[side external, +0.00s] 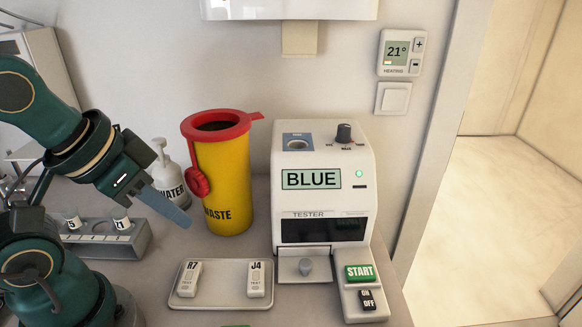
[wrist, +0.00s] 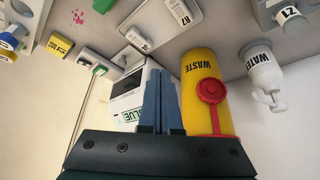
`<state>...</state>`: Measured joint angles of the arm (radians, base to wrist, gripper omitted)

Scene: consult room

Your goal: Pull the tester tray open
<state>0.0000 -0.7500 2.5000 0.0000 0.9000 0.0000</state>
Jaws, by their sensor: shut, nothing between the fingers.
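The white tester (side external: 322,187) stands against the wall in the side external view, its screen reading BLUE and a green light lit. Its tray (side external: 290,269) is the low front panel with a round grey knob (side external: 305,266); it looks closed, below the dark window. My gripper (side external: 184,218) is up and to the left of the knob, in front of the waste bin, pointing down to the right. Its blue fingers are together and empty, well apart from the knob. In the wrist view my gripper (wrist: 161,76) partly covers the tester (wrist: 128,92).
A yellow waste bin (side external: 224,175) with a red rim stands between my gripper and the tester. A test holder (side external: 221,296) with R7 and J4 lies left of the tray. The START panel (side external: 360,285) is right of it. A water bottle (side external: 168,178) stands behind.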

